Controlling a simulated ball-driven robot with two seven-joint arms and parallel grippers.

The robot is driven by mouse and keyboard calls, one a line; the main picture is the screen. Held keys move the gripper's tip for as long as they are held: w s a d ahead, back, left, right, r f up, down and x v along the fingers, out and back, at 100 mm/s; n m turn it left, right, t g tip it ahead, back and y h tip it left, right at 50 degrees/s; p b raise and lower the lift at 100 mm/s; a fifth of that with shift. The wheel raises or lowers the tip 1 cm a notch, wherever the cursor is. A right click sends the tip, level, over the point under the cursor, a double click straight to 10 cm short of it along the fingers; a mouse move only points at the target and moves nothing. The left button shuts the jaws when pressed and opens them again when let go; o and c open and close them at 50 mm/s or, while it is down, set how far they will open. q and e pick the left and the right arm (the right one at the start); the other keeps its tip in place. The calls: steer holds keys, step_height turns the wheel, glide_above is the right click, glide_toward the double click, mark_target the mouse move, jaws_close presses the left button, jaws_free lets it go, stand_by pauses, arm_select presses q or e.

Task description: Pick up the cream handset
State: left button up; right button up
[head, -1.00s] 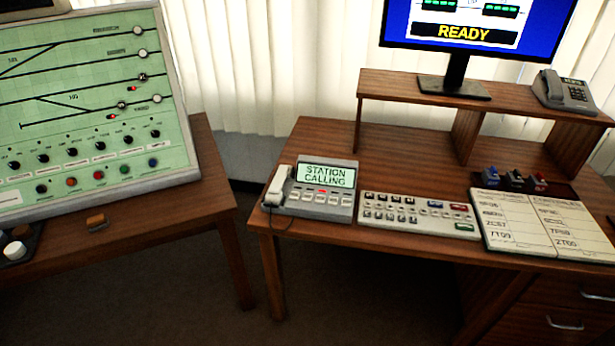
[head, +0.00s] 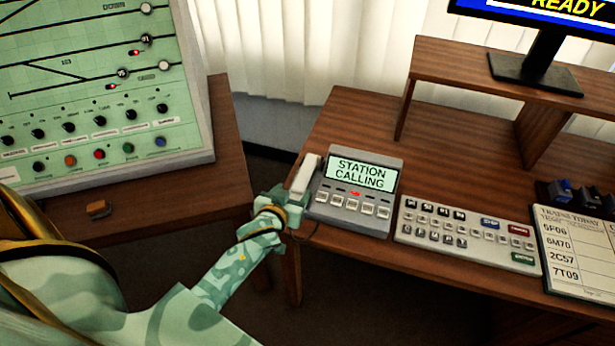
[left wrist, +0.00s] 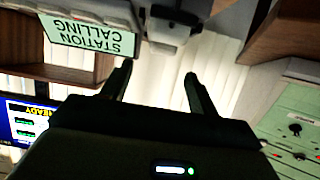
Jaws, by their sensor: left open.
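The cream handset (head: 304,176) rests on the left side of the grey desk phone (head: 355,205), whose screen reads STATION CALLING. My left gripper (head: 284,205) is at the handset's near left end and covers its lower part in the head view. In the left wrist view my left gripper (left wrist: 157,84) has its fingers apart with nothing seen between them. The phone's screen (left wrist: 88,35) shows upside down there, with a pale block beyond the fingertips; I cannot tell how much of it is handset. My right gripper is not in view.
A button keypad (head: 467,235) lies right of the phone, with a paper board (head: 577,255) beyond it. A raised shelf (head: 480,80) with a monitor stands behind. A green track panel (head: 100,110) stands on the left desk, across a gap.

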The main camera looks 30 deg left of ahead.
mark_target(300, 182)
arm_select(q)
steer(key=b+x, duration=0.1)
steer(key=x, duration=0.3)
steer(key=shift+s+f, duration=0.1)
steer(key=b+x, duration=0.2)
steer(key=x, duration=0.2)
steer(key=shift+a+f, duration=0.1)
steer(key=shift+f, duration=0.15)
steer(key=shift+w+a, duration=0.1)
steer(key=shift+w, duration=0.45)
steer(key=shift+s, duration=0.1)
steer(key=shift+c, duration=0.7)
steer(key=c, duration=1)
